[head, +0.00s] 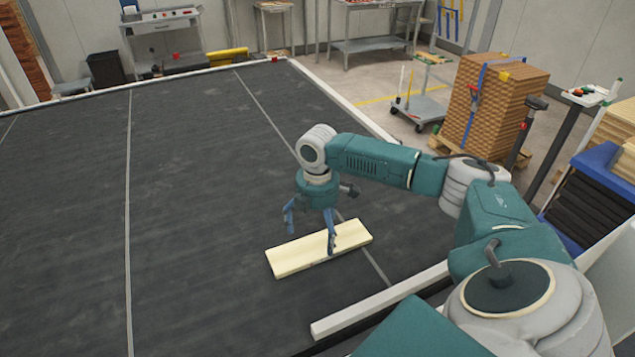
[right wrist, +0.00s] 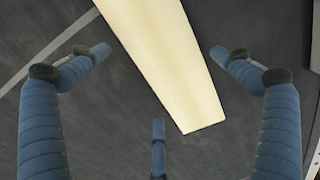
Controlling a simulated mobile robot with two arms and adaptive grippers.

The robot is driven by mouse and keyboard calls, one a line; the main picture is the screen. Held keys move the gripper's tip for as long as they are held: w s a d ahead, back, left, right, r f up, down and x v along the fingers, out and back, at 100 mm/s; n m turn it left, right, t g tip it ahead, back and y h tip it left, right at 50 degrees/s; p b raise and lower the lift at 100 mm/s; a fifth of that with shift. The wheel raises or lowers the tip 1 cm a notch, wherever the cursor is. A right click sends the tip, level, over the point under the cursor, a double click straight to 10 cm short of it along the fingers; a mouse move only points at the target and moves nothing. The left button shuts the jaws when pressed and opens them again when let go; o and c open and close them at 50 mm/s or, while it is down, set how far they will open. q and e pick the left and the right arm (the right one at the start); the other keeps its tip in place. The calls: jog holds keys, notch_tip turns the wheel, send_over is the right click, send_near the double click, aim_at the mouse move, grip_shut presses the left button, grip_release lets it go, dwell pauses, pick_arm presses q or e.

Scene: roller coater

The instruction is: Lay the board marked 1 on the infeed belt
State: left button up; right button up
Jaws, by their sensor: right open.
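A pale wooden board (head: 290,259) lies flat on the dark infeed belt (head: 200,200), across a thin light line near the belt's right side. No number can be read on it. My right gripper (head: 312,238) is open with its fingers pointing down over the board. In the right wrist view the board (right wrist: 168,60) runs diagonally between the spread blue fingers (right wrist: 160,62), and nothing is gripped. One finger hides part of the board in the head view. Whether any finger touches it, I cannot tell. My left gripper is not in view.
A pale rail (head: 380,300) edges the belt on the near right. Beyond it stand a strapped stack of brown boards (head: 490,100), a cart (head: 420,108) and a blue-topped stand (head: 598,165). The belt to the left of the board is clear.

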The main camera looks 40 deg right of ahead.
aim_at(317, 240)
notch_tip(317, 240, up, 10)
jog(key=b, duration=0.2)
jog(key=shift+f, duration=0.15)
dwell(0.4)
